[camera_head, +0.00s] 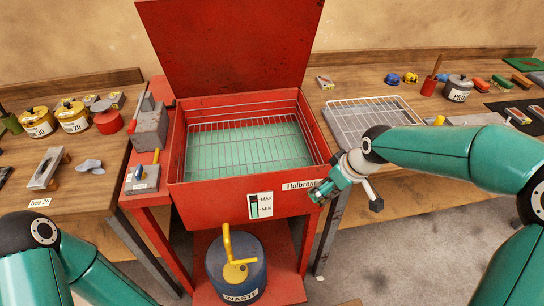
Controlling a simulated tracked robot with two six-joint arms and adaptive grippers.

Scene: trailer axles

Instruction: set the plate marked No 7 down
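I cannot make out a plate marked No 7 anywhere in the head view. My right gripper (319,194) is at the front right corner of the red parts washer (215,205), just below the label that begins "Halbrem" (301,185). Its fingertips are small and dark here, and I cannot tell whether they hold anything. My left arm enters at the lower left, but its gripper is out of the picture.
The washer's lid (230,45) stands open over a wire basket (250,150) and green liquid. A blue waste can (237,270) stands below. A wire rack (370,118) lies on the right bench. Tins (72,117) and tools crowd the left bench (75,185).

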